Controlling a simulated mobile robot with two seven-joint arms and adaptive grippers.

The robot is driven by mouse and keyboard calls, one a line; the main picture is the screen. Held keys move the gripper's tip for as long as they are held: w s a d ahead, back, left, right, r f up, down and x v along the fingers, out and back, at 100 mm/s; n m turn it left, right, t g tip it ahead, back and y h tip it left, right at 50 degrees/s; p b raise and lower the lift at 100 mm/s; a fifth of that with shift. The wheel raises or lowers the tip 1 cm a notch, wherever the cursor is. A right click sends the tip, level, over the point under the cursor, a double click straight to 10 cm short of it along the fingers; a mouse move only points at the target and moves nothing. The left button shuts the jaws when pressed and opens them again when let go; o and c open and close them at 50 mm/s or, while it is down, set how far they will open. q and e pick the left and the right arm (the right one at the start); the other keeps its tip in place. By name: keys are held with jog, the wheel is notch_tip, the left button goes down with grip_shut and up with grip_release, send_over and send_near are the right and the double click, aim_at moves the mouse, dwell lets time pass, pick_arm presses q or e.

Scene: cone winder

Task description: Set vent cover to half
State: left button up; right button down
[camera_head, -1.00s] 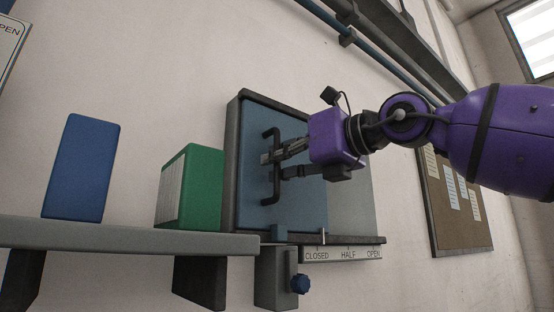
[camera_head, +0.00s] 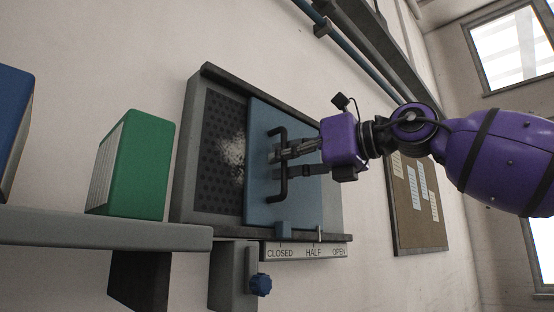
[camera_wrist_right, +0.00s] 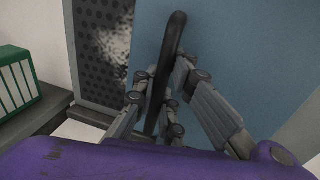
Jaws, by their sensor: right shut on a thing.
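The blue vent cover (camera_head: 262,180) is a sliding panel in a grey frame (camera_head: 187,165) on the wall. It stands partly slid to the right, baring a perforated dark grille (camera_head: 215,160) at its left. My right gripper (camera_head: 284,160) is shut on the black bar handle (camera_head: 283,185) of the cover. In the right wrist view the fingers (camera_wrist_right: 158,100) sit on both sides of the handle. The label strip (camera_head: 305,251) reads CLOSED, HALF, OPEN. My left gripper is not in view.
A grey shelf (camera_head: 100,229) at left holds a green binder (camera_head: 145,170) and a blue one (camera_head: 12,120). A blue knob (camera_head: 261,285) sits below the frame. A notice board (camera_head: 415,200) hangs at right, behind my arm. A blue pipe runs above.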

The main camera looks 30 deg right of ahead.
jog(key=c, duration=2.1)
grip_release()
jog(key=shift+d+f, duration=0.15)
jog(key=shift+f, duration=0.1)
jog(key=o, duration=0.3)
jog(key=shift+s+d+r, duration=0.1)
jog(key=shift+s+d, duration=0.1)
jog(key=shift+s, duration=0.05)
jog(key=shift+s+r, duration=0.1)
jog(key=shift+s, duration=0.05)
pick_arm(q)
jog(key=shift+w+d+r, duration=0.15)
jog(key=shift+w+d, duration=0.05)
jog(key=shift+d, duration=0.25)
pick_arm(e)
jog(key=v, duration=1.1)
jog(key=shift+s+d, duration=0.25)
jog(key=shift+s, duration=0.05)
